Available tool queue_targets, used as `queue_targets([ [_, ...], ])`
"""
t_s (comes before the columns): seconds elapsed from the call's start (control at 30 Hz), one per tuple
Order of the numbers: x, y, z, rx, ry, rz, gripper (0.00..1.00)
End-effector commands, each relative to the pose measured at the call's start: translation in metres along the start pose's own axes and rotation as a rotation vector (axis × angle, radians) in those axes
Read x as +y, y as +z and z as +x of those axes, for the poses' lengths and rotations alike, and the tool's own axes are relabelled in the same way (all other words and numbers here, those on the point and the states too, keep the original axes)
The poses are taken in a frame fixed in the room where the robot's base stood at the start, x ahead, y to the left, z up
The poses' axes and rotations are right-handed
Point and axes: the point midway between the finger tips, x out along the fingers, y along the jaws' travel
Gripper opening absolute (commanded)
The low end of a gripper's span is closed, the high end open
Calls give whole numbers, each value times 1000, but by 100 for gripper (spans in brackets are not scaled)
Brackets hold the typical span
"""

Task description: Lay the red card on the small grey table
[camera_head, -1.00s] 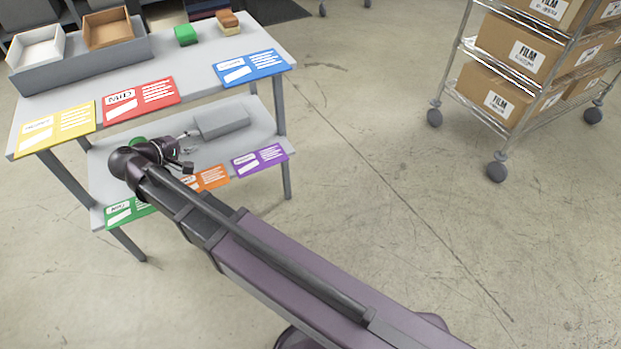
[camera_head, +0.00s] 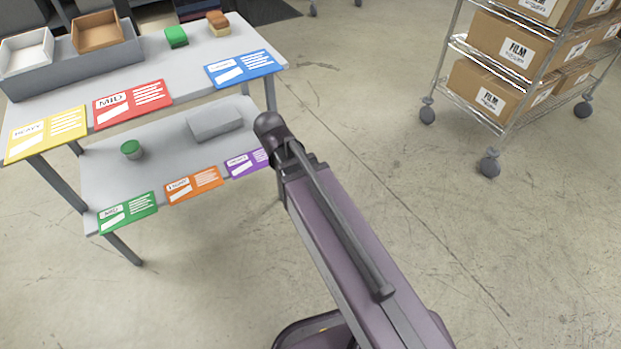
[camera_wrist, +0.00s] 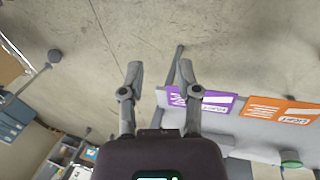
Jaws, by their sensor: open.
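The red card (camera_head: 133,103), marked MID, is at the front edge of the upper shelf of a two-level grey table (camera_head: 190,92), between a yellow and a blue card. I see no separate small grey table that I can make out. My gripper (camera_wrist: 160,72) is open and empty in the wrist view, with bare floor between its fingers. The red card does not show in the wrist view.
The lower shelf holds a green-topped pot (camera_head: 131,149), a grey block (camera_head: 214,122) and green, orange (camera_head: 194,185) and purple cards along its front edge. Trays (camera_head: 25,55) and small blocks stand above. A wire rack (camera_head: 500,125) of film boxes stands right. Floor between is clear.

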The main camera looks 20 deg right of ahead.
Motion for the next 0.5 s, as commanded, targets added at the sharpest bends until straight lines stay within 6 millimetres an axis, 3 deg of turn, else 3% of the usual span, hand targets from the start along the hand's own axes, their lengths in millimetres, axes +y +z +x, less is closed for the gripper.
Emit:
queue_targets([
  [0.03, 8, 12, 4, -10, -40, 31, 43],
  [0.2, 21, 34, 12, -28, -171, 110, 43],
  [0.5, 30, 49, 15, -34, -273, 172, 43],
])
